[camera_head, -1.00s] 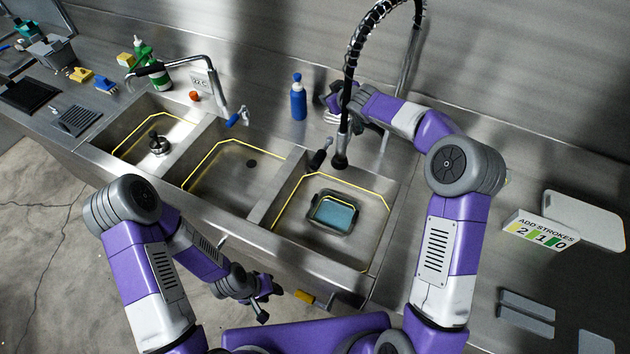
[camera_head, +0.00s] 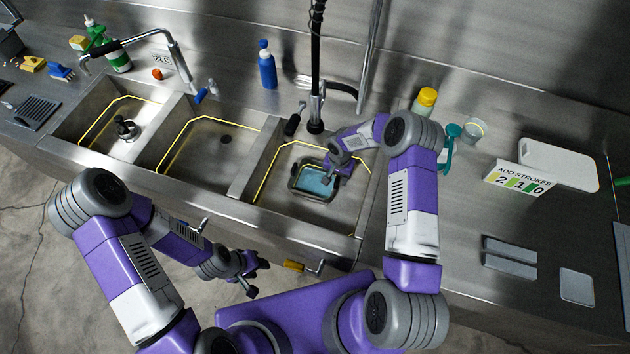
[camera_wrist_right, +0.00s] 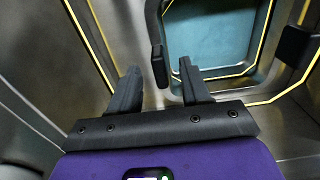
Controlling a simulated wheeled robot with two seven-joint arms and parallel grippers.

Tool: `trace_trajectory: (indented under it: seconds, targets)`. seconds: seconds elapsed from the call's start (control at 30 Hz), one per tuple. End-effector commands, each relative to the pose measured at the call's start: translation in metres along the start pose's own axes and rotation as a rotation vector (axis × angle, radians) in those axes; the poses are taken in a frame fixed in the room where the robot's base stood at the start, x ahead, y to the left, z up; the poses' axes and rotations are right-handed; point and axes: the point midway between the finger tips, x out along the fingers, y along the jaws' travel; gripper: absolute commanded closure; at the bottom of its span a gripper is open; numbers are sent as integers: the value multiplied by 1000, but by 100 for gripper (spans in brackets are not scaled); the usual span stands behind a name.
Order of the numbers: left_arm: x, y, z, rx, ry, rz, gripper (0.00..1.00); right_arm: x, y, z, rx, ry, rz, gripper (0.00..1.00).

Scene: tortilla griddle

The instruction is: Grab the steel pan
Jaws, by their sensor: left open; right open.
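A rectangular steel pan (camera_head: 296,184) with a dark rim and blue inside lies in the right sink basin. In the right wrist view the pan (camera_wrist_right: 210,35) fills the upper middle, with a dark upright bar, perhaps its handle (camera_wrist_right: 157,60), at its left. My left gripper (camera_head: 252,275) is open and empty, low in front of the sink.
A blue bottle (camera_head: 267,70), a yellow-capped container (camera_head: 424,100) and a score sign (camera_head: 517,180) stand on the counter.

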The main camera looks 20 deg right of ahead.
Motion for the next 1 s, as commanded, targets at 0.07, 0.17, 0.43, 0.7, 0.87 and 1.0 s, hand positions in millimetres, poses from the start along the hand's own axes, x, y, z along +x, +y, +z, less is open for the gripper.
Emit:
trace_trajectory:
  seconds: [0.07, 0.17, 0.43, 0.7, 0.87, 1.0]
  targets:
    - [-3, 1, 0, 0, 0, 0, 57, 12, 0, 0, 1, -3, -1, 53]
    - [-3, 1, 0, 0, 0, 0, 57, 23, -1, 0, 0, -1, -1, 53]
    - [-3, 1, 0, 0, 0, 0, 57, 28, -1, -1, -1, 2, -1, 53]
    - [-3, 1, 0, 0, 0, 0, 57, 28, -1, -1, -2, 2, -2, 87]
    - [-3, 1, 0, 0, 0, 0, 57, 28, -1, -1, -2, 2, -2, 100]
    - [-3, 1, 0, 0, 0, 0, 57, 28, -1, -1, -2, 2, -2, 100]
